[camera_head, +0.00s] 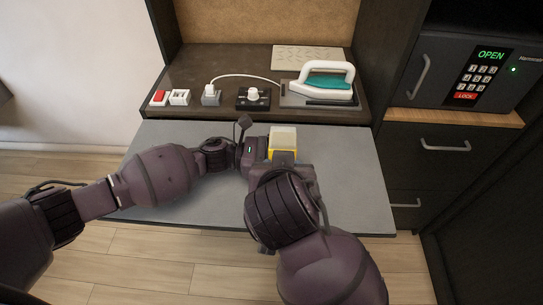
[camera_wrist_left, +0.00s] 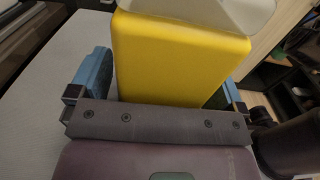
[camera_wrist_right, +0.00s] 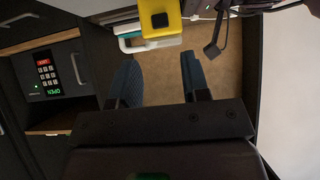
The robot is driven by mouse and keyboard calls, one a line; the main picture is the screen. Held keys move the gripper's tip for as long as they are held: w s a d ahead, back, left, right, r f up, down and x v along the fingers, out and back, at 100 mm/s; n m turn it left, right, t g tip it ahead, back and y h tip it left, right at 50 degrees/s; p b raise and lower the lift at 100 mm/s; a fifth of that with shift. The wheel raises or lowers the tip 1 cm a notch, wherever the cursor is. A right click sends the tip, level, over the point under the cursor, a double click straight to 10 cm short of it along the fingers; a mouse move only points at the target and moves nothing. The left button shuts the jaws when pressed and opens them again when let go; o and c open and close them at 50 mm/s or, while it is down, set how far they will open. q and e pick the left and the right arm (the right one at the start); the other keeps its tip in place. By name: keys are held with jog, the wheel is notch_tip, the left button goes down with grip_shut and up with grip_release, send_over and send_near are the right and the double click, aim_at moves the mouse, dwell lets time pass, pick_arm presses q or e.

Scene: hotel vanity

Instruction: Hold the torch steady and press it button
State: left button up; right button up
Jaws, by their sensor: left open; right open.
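The torch (camera_head: 283,141) has a yellow body and a pale head. It stands on the grey pull-out surface in the head view. My left gripper (camera_head: 262,150) comes in from the left beside it. In the left wrist view the yellow body of the torch (camera_wrist_left: 175,60) sits between the two blue fingers of that open gripper. In the right wrist view the torch (camera_wrist_right: 160,14) is at the top edge, with a dark square button (camera_wrist_right: 160,20) on its face. My right gripper (camera_wrist_right: 157,72) is open and empty, in front of and apart from the torch.
A safe with a keypad (camera_head: 484,75) stands at the right. The grey surface (camera_head: 350,165) is clear to the right.

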pick_arm(q)
jog(key=shift+d, duration=0.1)
jog(key=shift+c, duration=0.4)
jog(key=c, duration=0.9)
jog(key=shift+c, duration=0.8)
pick_arm(e)
jog(key=shift+c, duration=0.7)
grip_shut()
